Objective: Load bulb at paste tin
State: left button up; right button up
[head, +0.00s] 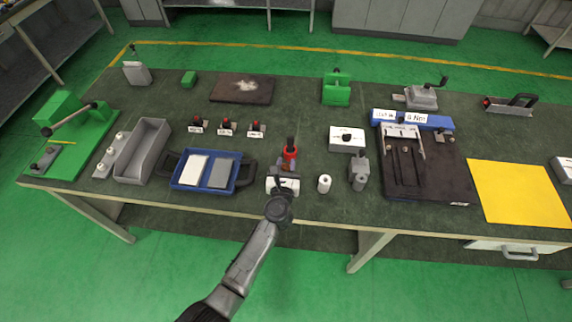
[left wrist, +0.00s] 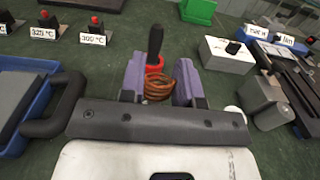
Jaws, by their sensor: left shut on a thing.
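My left gripper (head: 288,162) is above the table near its front edge. Its purple fingers (left wrist: 160,82) are shut on a red piece with a black stem (left wrist: 155,45) and a copper coil (left wrist: 159,83); this looks like the bulb unit. The red piece also shows in the head view (head: 291,152). The bulb's tip cannot be made out. A small white cylinder (head: 324,184), perhaps the paste tin, stands upright just right of the gripper. It is mostly hidden behind the gripper body in the left wrist view. My right gripper is not in view.
A blue tray (head: 176,182) with two pads lies left of the gripper. Right of it are a grey metal block (head: 359,172) and a white box (head: 347,139). Red-knobbed stands with temperature labels (head: 225,127) are behind. A yellow sheet (head: 518,193) lies far right.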

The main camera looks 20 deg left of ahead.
pick_arm(q)
notch_tip(320, 180, up, 3)
jog(key=shift+f+p, duration=0.15)
jog(key=shift+p, duration=0.75)
notch_tip(320, 180, up, 3)
jog(key=p, duration=0.3)
jog(key=shift+a, duration=0.1)
